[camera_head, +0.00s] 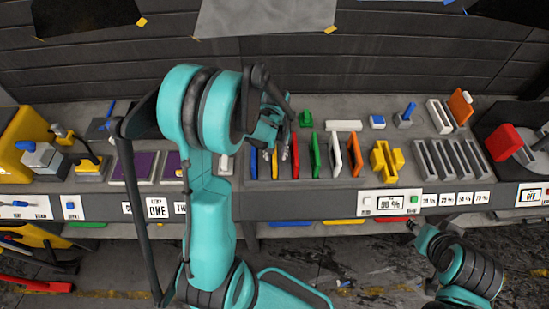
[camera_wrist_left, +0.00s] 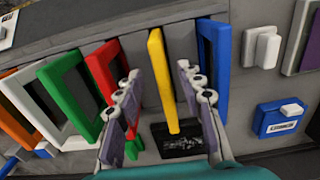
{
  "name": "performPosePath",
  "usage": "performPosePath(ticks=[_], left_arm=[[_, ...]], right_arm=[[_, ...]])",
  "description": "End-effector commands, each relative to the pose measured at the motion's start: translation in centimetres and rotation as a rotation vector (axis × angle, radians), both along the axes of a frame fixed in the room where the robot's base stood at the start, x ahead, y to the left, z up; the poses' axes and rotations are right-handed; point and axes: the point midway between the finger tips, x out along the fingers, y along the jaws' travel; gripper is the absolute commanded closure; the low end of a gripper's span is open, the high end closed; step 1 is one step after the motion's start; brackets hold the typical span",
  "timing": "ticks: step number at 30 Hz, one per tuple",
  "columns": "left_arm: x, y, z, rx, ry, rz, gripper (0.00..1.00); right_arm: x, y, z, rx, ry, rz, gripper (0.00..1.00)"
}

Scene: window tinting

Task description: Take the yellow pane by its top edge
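The yellow pane (camera_wrist_left: 162,80) stands upright in the wrist view, its narrow edge facing me; it also shows, partly hidden, in the head view (camera_head: 275,165). My left gripper (camera_wrist_left: 158,72) is open, one finger on each side of the yellow pane, with a visible gap to each. In the head view the left gripper (camera_head: 275,151) is over the pane row, partly hidden by its own arm. My right arm is at the lower right; its end (camera_head: 413,226) is small and dark, and its finger state is unclear.
The blue pane (camera_wrist_left: 213,65) stands close right of the right finger in the wrist view, the red pane (camera_wrist_left: 103,68) close to the left finger. Green (camera_head: 315,155), white (camera_head: 336,155) and orange (camera_head: 355,155) panes continue the row.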

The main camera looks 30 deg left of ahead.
Motion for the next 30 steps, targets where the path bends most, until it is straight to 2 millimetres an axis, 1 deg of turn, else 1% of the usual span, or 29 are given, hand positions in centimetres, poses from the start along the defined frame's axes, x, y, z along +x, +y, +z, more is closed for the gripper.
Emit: performPosePath(ticks=[1,3,6,9,14,15,17,18,19,30], left_arm=[[0.1,0.2,-1.0,0.0,0.0,0.0,0.62],[0.1,0.3,-2.0,0.0,0.0,0.0,0.62],[0.1,0.3,-3.1,0.001,-0.001,-0.001,0.62],[0.1,0.3,-3.5,0.001,-0.001,-0.001,0.62],[0.0,0.3,-3.5,0.001,-0.001,-0.001,0.62],[0.0,0.3,-3.5,0.001,-0.001,-0.001,0.65],[0.1,0.3,-3.5,0.001,-0.001,-0.001,0.81],[0.0,0.3,-3.5,0.001,-0.001,-0.001,0.91],[0.1,0.3,-3.5,0.001,-0.001,-0.001,0.99],[0.1,0.3,-3.4,0.001,-0.001,0.0,1.0]], right_arm=[[0.0,0.0,-0.2,0.0,0.0,0.0,0.6],[0.0,0.0,-0.3,0.0,0.0,0.0,0.6],[0.0,0.0,-0.4,0.0,0.0,0.0,0.6],[0.0,0.0,-0.4,0.0,0.0,0.0,0.6],[0.0,0.0,-0.4,0.0,0.0,0.0,0.6],[0.0,0.0,-0.4,0.0,0.0,0.0,0.6],[0.0,0.0,-0.4,0.0,0.0,0.0,0.6],[0.0,0.0,-0.4,0.0,0.0,0.0,0.6],[0.0,0.0,-0.4,0.0,0.0,0.0,0.6],[0.0,0.0,-0.4,0.0,0.0,0.0,0.6]])
